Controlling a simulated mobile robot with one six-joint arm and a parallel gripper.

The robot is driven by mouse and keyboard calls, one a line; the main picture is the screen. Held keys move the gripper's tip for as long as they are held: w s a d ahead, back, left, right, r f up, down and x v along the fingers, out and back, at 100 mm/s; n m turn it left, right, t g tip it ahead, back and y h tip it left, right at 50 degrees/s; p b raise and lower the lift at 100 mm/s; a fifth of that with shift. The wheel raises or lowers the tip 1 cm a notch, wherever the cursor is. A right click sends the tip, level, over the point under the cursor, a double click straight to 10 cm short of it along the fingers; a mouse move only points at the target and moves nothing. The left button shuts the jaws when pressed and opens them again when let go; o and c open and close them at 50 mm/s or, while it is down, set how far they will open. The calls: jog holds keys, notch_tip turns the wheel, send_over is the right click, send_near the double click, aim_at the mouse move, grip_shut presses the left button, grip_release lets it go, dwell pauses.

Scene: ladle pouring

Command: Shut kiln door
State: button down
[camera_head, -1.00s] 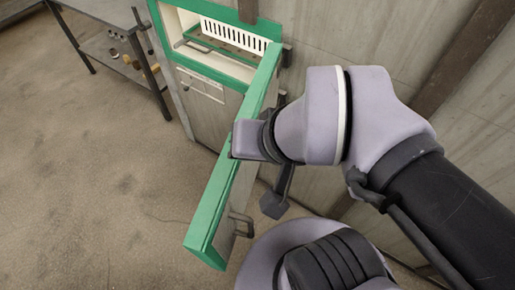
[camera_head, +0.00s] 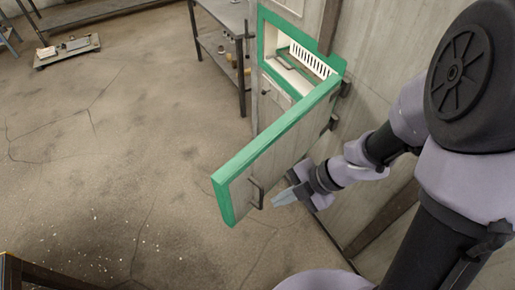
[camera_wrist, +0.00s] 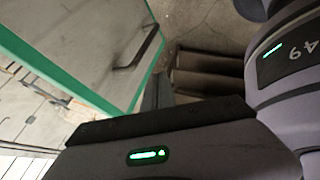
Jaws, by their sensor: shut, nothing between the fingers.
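The kiln (camera_head: 264,38) has a green front frame and stands against the wall at the upper middle of the head view. Its door (camera_head: 285,140) stands wide open, swung out toward me, with green edges and a grey outer face. A dark bar handle (camera_head: 256,192) is near the door's free end. My gripper (camera_head: 276,203) is shut and empty, to the right of the handle on the outer-face side. In the head view I cannot tell whether it touches the door. In the wrist view the door (camera_wrist: 85,35) and handle (camera_wrist: 140,50) show beyond the gripper body.
A metal rack inside the kiln (camera_head: 290,68) shows through the opening. A grey workbench (camera_head: 218,20) stands left of the kiln. A low trolley (camera_head: 68,51) is at the far left. The floor left of the door is clear; the wall is close on the right.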

jog(key=b, duration=0.7)
send_near(235, 208)
notch_tip(235, 208, down, 4)
jog(key=s, duration=0.2)
jog(key=shift+w+a+b, duration=0.3)
jog(key=shift+w+a, duration=0.9)
jog(key=shift+a, duration=0.1)
